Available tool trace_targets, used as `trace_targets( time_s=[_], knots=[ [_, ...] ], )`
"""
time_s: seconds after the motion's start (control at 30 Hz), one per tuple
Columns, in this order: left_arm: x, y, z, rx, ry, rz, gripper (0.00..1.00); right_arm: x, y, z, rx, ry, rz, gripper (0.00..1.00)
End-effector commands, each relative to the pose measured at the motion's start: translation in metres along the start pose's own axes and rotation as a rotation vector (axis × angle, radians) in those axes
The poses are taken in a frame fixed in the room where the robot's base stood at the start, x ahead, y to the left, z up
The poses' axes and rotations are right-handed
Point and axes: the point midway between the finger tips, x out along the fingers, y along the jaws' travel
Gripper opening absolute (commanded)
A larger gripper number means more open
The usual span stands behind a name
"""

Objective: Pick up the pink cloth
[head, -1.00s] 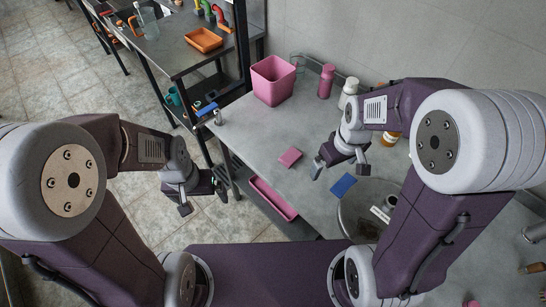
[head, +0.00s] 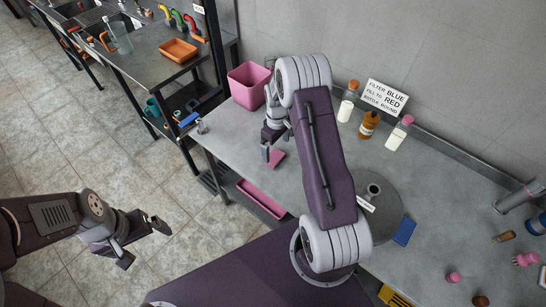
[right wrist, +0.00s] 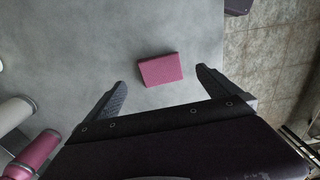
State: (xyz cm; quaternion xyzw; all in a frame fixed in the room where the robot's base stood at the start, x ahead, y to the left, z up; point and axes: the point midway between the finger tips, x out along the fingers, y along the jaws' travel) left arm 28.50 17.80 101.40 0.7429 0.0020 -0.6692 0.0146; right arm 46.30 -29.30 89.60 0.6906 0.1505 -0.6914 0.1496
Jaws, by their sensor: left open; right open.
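The pink cloth (head: 277,159) is a small folded rectangle lying flat on the grey worktop (head: 225,148). In the right wrist view the cloth (right wrist: 160,69) lies just ahead of my right gripper, centred between its two spread fingers, with none of them seen touching it. In the head view my right gripper (head: 275,146) is open, pointing down just above and beside the cloth, partly covering it. My left gripper (head: 144,243) is open and empty, out over the tiled floor at the lower left.
A pink bin (head: 247,92) stands behind the cloth. A pink tray (head: 262,199) sits below the worktop's front edge. Bottles (head: 368,124) line the wall under a sign (head: 385,97). A blue cloth (head: 404,231) lies by a round lid (head: 385,210). Worktop left of the pink cloth is clear.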

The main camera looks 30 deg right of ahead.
Motion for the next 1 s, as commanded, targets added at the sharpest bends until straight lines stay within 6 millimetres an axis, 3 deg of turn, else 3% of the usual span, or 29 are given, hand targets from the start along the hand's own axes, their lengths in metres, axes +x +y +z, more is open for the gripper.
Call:
trace_targets(
  time_s=[0.23,0.5,0.73,0.77,0.97,1.0],
  knots=[
    [-0.005,0.0,-0.001,0.0,0.0,0.0,1.0,0.014,0.0,0.0,0.0,0.0,0.0,1.0],
    [-0.013,0.0,-0.001,0.0,0.0,0.0,1.0,0.058,0.001,0.001,0.0,0.0,0.0,1.0],
    [-0.013,0.0,-0.001,0.0,0.0,0.0,1.0,0.061,0.001,0.0,0.0,0.002,0.002,1.0],
    [-0.013,0.0,-0.001,0.0,0.0,0.0,1.0,0.061,0.001,0.0,0.0,0.002,0.002,0.94],
    [-0.013,0.0,-0.001,0.0,0.0,0.0,1.0,0.061,0.001,0.0,0.0,0.002,0.002,0.39],
    [-0.013,0.0,-0.001,0.0,0.0,0.0,1.0,0.06,0.001,0.0,0.0,0.002,0.002,0.38]
  ],
)
